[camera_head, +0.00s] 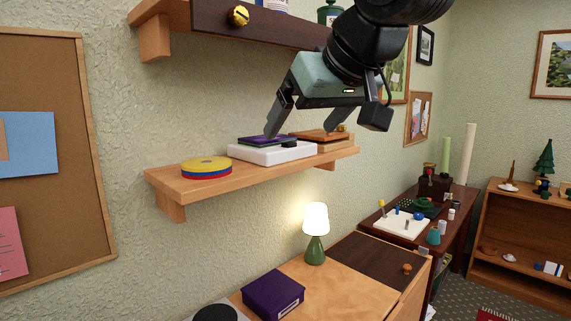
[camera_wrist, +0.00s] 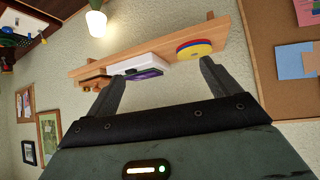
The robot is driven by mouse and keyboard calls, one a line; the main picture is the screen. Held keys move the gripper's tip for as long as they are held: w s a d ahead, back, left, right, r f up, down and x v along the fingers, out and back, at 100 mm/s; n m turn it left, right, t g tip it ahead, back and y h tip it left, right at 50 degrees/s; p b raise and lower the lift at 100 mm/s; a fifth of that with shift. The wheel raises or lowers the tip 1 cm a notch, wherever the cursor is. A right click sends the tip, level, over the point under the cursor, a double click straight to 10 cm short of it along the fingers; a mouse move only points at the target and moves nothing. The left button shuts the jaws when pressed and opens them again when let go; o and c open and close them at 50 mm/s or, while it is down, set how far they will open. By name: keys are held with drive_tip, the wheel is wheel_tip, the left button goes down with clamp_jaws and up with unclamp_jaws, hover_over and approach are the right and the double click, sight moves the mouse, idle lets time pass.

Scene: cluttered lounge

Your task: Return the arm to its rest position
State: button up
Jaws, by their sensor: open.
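My gripper (camera_head: 299,126) is raised in front of the lower wall shelf (camera_head: 185,187), with its fingers spread apart and nothing visible between them. In the wrist view, my gripper's fingers (camera_wrist: 162,88) point toward the same shelf (camera_wrist: 235,50), which appears upside down. On the shelf are a white box (camera_head: 262,155) with a purple item (camera_head: 265,140) on top. Beside it, stacked yellow, red and blue discs (camera_head: 206,167) lie at the left end. A wooden item (camera_head: 325,143) sits at the right end, partly behind a finger.
An upper shelf (camera_head: 210,18) with a dark drawer front is close to my arm. Below stand a lit lamp (camera_head: 316,225) and a purple box (camera_head: 273,294) on a wooden cabinet (camera_head: 340,285). A corkboard (camera_head: 75,190) hangs at left. A cluttered desk (camera_head: 450,205) stands at right.

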drive_tip(key=s+d+f+g+h, duration=0.1)
drive_tip(key=s+d+f+g, duration=0.1)
drive_tip(key=s+f, duration=0.5)
drive_tip(key=s+d+f+n+g+h, duration=0.1)
drive_tip(key=s+d+f+g, duration=0.2)
drive_tip(key=s+d+f, duration=0.2)
drive_tip(key=s+d+f+g+h, duration=0.2)
drive_tip(key=s+f, duration=0.8)
drive_tip(key=f, duration=0.7)
drive_tip(key=shift+s+d+f+g, duration=0.35)
drive_tip(key=shift+d+g, duration=0.35)
drive_tip(key=shift+d, duration=0.3)
